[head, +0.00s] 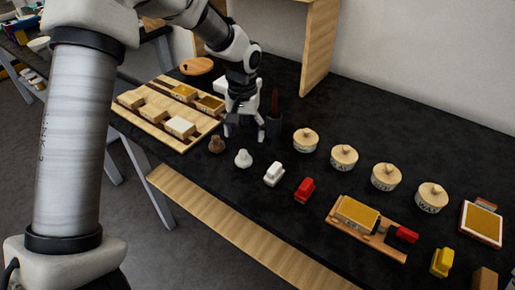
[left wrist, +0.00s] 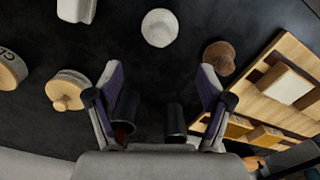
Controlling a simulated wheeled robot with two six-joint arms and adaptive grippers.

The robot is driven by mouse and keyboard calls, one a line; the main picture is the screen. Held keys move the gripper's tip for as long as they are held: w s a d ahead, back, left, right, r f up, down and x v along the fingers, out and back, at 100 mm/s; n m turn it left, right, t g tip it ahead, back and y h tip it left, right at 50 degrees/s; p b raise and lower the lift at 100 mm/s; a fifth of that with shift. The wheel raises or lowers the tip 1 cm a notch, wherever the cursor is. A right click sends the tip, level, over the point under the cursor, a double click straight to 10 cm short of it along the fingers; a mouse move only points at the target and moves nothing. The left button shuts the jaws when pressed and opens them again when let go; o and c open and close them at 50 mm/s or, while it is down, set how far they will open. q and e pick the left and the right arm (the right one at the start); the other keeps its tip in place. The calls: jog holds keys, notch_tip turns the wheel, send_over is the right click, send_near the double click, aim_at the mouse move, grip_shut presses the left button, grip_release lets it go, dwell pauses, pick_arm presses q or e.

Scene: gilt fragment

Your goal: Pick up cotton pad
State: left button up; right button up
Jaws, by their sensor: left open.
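A small white rounded piece (head: 243,158), which looks like the cotton pad, sits on the black table just in front of my left gripper (head: 245,130). In the left wrist view the white piece (left wrist: 159,27) lies beyond the fingertips, apart from them. My left gripper (left wrist: 157,82) points down with its fingers spread and nothing held between them. A brown rounded piece (head: 216,144) stands to the left of the white one. My right gripper is in neither view.
Dark cups (left wrist: 175,120) stand close by the left fingers. A wooden tray (head: 152,138) with several blocks is to the left. White (head: 273,175) and red (head: 304,189) blocks, several lidded round jars (head: 305,140) and a wooden board (head: 380,244) are to the right.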

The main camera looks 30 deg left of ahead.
aim_at(243, 151)
pick_arm(q)
jog(key=s+f, duration=0.2)
jog(key=s, duration=0.1)
jog(key=shift+s+d+f, duration=0.1)
jog(key=shift+d+f, duration=0.05)
jog(key=shift+f, duration=0.05)
jog(key=f, duration=0.1)
jog(key=w+f, duration=0.1)
jog(key=f, duration=0.2)
jog(key=shift+w+d+f+p, duration=0.2)
jog(key=shift+w+p, duration=0.1)
jog(key=shift+p, duration=0.05)
jog(key=shift+s+r, duration=0.2)
jog(key=shift+s, duration=0.05)
jog(key=shift+s+r, duration=0.1)
jog(key=c, duration=1.1)
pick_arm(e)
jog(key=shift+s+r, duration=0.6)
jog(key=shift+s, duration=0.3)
